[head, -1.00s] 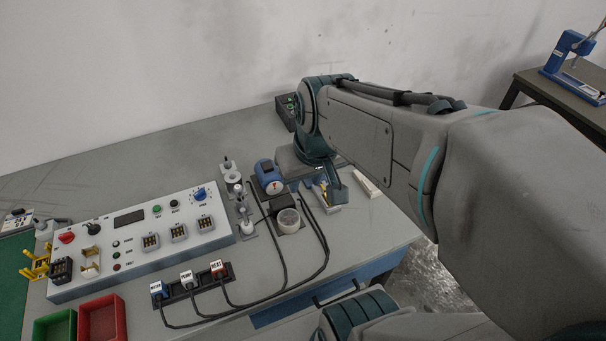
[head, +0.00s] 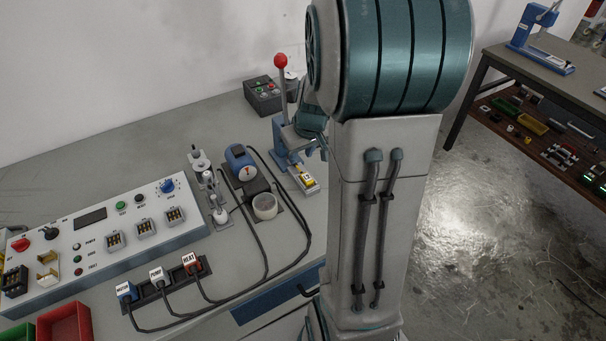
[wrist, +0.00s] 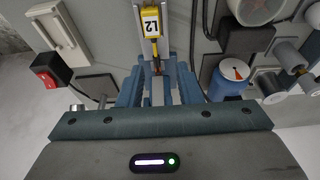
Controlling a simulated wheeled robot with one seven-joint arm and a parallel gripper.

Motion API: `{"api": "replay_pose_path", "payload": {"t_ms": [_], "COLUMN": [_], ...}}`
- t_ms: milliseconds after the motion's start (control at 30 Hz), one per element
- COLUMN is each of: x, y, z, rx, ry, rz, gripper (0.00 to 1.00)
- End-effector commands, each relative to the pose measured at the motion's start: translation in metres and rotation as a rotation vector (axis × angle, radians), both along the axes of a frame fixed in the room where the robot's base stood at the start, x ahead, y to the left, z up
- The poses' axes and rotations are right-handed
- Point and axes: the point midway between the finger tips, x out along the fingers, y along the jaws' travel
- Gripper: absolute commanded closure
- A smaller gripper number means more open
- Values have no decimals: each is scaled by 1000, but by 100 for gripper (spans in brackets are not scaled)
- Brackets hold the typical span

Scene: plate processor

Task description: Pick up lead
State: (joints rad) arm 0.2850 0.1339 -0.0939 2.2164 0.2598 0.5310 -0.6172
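A yellow piece tagged L2 (head: 307,177) lies on the narrow bed of a blue lever device (head: 283,140) with a red knob. It also shows at the top of the wrist view (wrist: 151,22), with a thin darker end pointing toward my gripper. I cannot tell whether this is the lead. My gripper (wrist: 158,72) has its two blue fingers apart, with the L2 piece ahead of the gap and nothing visibly clamped. In the head view my gripper is mostly hidden by my arm. Black cables run from the labelled plugs, including HEAT (head: 190,262), in a dark strip.
A control panel (head: 95,240) and a red bin (head: 64,324) are at the left. The back left tabletop is clear.

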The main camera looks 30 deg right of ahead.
Motion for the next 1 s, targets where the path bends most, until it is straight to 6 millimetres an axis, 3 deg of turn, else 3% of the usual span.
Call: {"api": "replay_pose_path", "payload": {"t_ms": [367,700,1000], "x": [9,22,24], "y": [-2,-7,-7], "z": [-27,-63,-66], "rx": [1,0,0], "ry": [1,0,-1], "rz": [-3,0,0], "gripper": [68,68,68]}}
